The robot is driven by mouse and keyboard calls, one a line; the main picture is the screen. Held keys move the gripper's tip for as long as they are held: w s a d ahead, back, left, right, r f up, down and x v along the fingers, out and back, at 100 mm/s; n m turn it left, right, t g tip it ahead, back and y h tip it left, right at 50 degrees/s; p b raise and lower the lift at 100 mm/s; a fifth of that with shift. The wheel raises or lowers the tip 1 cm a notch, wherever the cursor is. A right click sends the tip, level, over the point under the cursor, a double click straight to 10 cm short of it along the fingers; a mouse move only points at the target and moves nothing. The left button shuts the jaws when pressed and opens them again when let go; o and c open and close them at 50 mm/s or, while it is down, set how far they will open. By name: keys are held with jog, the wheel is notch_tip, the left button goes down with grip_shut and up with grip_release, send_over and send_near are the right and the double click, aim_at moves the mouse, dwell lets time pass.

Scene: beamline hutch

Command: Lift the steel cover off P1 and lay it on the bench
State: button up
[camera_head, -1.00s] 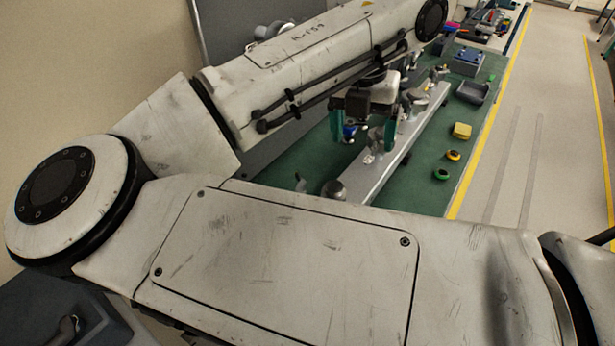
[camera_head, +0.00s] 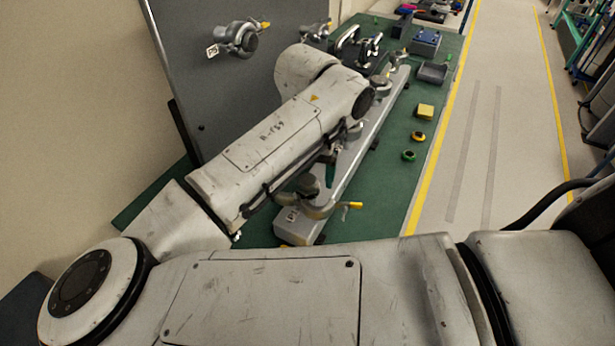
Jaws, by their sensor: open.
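A long grey steel rail (camera_head: 365,147) runs along the green bench (camera_head: 392,190) and carries several metal fittings. A round fitting with a yellow-tipped lever (camera_head: 318,208) sits at the rail's near end, with a small white tag beside it. Another round metal piece (camera_head: 380,84) sits farther along the rail. My gripper (camera_head: 331,172) is mostly hidden behind my forearm; one teal finger shows above the near part of the rail. I see nothing held in it.
A grey upright panel (camera_head: 205,95) at the left bears a yellow-handled valve (camera_head: 238,38). Green (camera_head: 408,155) and yellow (camera_head: 418,136) rings, a yellow block (camera_head: 425,111) and a grey tray (camera_head: 433,73) lie on the bench's right side. Bare bench lies between them.

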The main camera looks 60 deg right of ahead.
jog(key=shift+f, duration=0.45)
jog(key=c, duration=1.1)
jog(key=shift+r, duration=0.1)
jog(key=shift+c, duration=0.2)
